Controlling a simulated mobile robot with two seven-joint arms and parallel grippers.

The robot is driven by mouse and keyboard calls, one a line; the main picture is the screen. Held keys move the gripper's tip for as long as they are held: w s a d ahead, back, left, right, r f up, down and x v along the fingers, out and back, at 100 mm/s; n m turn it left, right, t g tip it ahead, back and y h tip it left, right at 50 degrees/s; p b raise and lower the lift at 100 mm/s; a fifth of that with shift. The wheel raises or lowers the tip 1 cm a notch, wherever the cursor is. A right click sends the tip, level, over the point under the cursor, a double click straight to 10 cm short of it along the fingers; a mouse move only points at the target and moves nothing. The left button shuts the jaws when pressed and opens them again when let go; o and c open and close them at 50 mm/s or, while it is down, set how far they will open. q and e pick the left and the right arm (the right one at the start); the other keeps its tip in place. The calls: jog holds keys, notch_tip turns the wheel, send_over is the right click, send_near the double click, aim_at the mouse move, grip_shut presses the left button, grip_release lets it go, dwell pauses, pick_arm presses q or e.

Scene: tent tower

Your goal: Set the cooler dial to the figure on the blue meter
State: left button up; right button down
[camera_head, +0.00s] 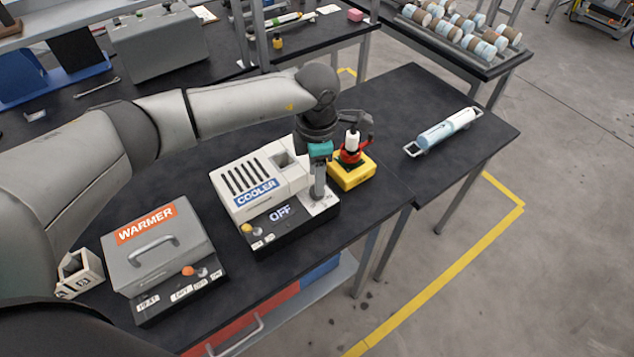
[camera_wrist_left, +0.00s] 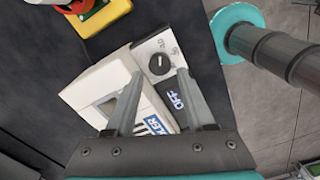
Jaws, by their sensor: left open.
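The white and black cooler (camera_head: 240,190) stands on the dark bench, with a blue COOLER label and a display (camera_head: 281,213) reading OFF. It also shows in the left wrist view, with its black round dial (camera_wrist_left: 159,64) on a white panel beside the OFF display. My left gripper (camera_head: 319,192) points down over the panel's right end. In the wrist view its open fingers (camera_wrist_left: 160,74) stand either side of the dial, with no visible contact. In the head view the gripper hides the dial. I cannot make out a blue meter. My right gripper is not in view.
A grey warmer (camera_head: 160,251) stands left of the cooler. A yellow block (camera_head: 351,176) with a red and white fitting stands close behind the gripper. A pale blue cylinder in a frame (camera_head: 445,132) lies on the right bench, with bare surface around it.

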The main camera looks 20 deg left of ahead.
pick_arm(q)
jog(key=shift+f, duration=1.9)
grip_shut()
